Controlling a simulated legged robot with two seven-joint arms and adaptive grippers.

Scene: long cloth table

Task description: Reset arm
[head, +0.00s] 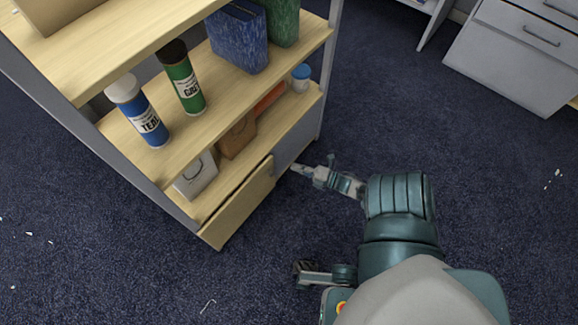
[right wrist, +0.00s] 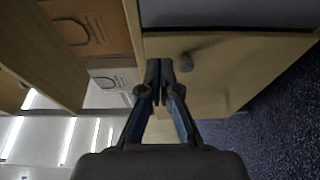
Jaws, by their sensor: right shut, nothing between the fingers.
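My right gripper (head: 294,168) is in the head view, beside the lower right part of the shelf unit. Its fingers are shut and empty. My left gripper is not seen.
The wooden shelf unit (head: 223,107) holds a blue canister (head: 147,122), a green canister (head: 184,85), blue and green boxes and a blue-lidded jar (head: 301,78). Its low front panel (head: 238,205) is close to my gripper. Grey drawers (head: 515,55) stand back right. The carpet between is clear.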

